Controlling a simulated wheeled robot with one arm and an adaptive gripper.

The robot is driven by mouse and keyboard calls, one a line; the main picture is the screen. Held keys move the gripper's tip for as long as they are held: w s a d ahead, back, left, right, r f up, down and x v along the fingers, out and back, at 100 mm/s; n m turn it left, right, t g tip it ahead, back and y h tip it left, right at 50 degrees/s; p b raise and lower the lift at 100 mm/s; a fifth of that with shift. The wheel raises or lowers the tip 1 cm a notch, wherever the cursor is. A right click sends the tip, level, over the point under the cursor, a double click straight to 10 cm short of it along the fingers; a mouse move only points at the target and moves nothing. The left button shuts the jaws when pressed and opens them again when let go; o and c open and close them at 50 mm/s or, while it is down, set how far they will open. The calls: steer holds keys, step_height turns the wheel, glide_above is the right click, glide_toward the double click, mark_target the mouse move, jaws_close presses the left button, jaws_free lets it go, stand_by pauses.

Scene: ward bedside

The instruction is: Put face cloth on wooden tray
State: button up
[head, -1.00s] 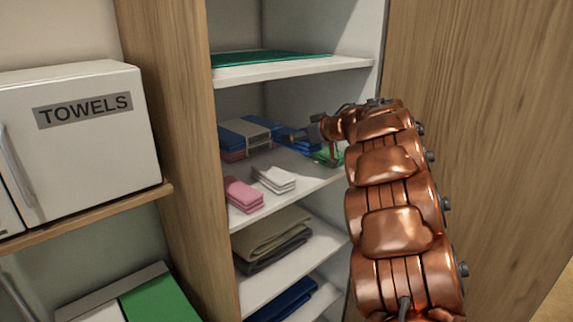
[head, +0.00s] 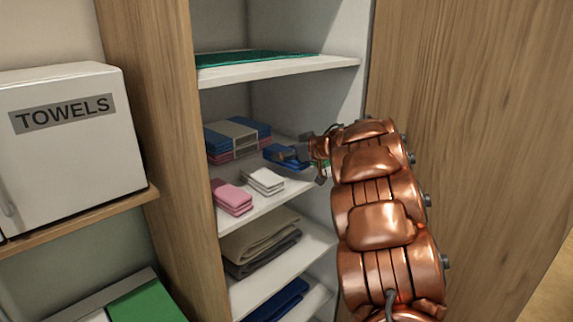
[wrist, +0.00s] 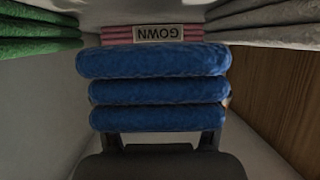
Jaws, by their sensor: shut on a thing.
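My gripper (head: 304,154) is shut on a blue folded cloth (head: 283,154) over the middle shelf of the cupboard. In the wrist view the blue folded cloth (wrist: 155,90) shows several thick layers, with my gripper's fingers (wrist: 160,140) at its near edge. No label on it shows, so I cannot tell for sure that it is the face cloth. Whether it touches the shelf is unclear. The wooden tray is not in view.
The middle shelf also holds a blue-grey stack (head: 236,138), pink cloths (head: 232,198) and white cloths (head: 262,180). The upper shelf (head: 280,72) is close above. The wooden door (head: 470,140) stands right of my arm.

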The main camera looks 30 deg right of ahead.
mark_target(294, 165)
steer(key=shift+a+f, duration=0.1)
steer(key=shift+f, duration=0.6)
steer(key=shift+f+p, duration=0.25)
steer(key=shift+p, duration=0.3)
steer(key=shift+f, duration=0.75)
steer(key=o, duration=1.1)
steer(key=shift+f, duration=0.1)
steer(key=shift+f+b, duration=0.35)
steer(key=shift+b, duration=0.45)
steer(key=v, duration=0.8)
steer(key=shift+w+d+r+b, duration=0.15)
steer(key=shift+d+b, duration=0.1)
steer(key=shift+b, duration=0.15)
